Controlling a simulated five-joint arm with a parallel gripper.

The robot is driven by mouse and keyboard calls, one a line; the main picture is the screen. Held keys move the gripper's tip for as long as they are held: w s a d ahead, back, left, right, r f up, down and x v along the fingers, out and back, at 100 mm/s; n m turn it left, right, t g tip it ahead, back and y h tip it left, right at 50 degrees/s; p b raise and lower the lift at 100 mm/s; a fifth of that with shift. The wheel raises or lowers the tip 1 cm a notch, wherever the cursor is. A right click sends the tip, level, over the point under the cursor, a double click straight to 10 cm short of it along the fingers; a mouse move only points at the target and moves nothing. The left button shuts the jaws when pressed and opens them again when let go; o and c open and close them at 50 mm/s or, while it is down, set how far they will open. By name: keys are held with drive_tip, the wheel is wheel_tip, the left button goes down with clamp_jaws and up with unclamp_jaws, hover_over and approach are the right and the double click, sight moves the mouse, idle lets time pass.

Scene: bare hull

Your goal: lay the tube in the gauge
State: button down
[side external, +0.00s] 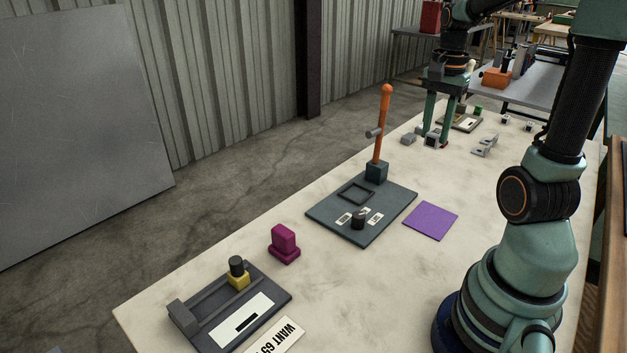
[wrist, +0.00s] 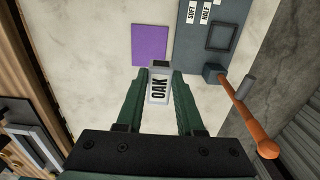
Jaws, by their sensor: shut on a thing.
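My gripper (side external: 435,142) is at the far end of the bench, pointing down, its fingertips close to the bench top. I cannot tell whether the block touches the bench. What looks like the gauge, a dark plate with a rail (side external: 276,289), lies at the near left of the bench, far from my gripper. A yellow slider (side external: 239,281) with a black knob sits on it. I cannot make out a tube for certain.
A dark plate with an orange lever (side external: 384,125) and a square recess stands mid-bench. A purple square (side external: 431,221) lies beside it. A magenta block (side external: 284,243) and a WANT card (side external: 277,338) are nearer. Small grey pieces (side external: 485,146) lie right of my gripper.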

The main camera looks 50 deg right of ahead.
drive_tip(key=w+a+r, duration=0.1)
drive_tip(key=w+a, duration=0.8)
drive_tip(key=w, duration=0.3)
hover_over(207, 308)
wheel_tip(207, 308, down, 20)
drive_tip(key=shift+f, duration=0.2)
drive_tip(key=shift+f, duration=0.1)
drive_tip(key=c, duration=0.5)
unclamp_jaws()
drive_tip(key=shift+c, duration=0.2)
